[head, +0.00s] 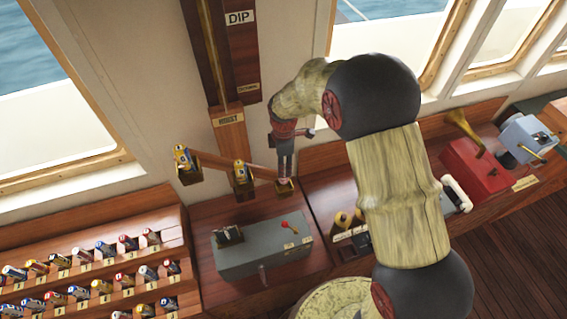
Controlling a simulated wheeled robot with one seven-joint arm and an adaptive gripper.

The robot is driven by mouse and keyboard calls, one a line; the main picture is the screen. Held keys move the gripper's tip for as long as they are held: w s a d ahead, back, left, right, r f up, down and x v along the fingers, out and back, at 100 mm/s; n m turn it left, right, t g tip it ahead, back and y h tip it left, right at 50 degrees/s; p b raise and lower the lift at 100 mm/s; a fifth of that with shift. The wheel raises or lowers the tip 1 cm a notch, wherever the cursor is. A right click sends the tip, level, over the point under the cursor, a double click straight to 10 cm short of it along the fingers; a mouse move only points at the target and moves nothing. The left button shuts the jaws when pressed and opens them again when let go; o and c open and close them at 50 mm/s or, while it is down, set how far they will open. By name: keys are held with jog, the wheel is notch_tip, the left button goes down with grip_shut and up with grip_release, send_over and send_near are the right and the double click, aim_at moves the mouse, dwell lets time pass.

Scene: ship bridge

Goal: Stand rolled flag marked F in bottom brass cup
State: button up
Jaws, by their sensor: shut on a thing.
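My gripper (284,173) points down, shut, with its fingertips right at the rightmost brass cup (287,187) on the slanting wooden bar. What it holds is almost wholly hidden by the fingers; a rolled flag there cannot be made out, nor any letter. I cannot tell whether the held thing is inside the cup or just above it. The left cup holds a rolled yellow and blue flag (182,158), standing up. The middle cup holds another rolled flag (241,172), also upright.
A stepped wooden rack (180,232) at the lower left holds several rolled flags. A grey box (262,250) with a red-knobbed lever stands below the cups. A red machine (474,168) stands on the counter at right.

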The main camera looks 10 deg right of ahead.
jog(key=shift+f+b, duration=2.1)
jog(key=shift+f, duration=1.65)
jog(key=o, duration=1.3)
notch_tip(320, 180, up, 12)
jog(key=shift+r, duration=0.1)
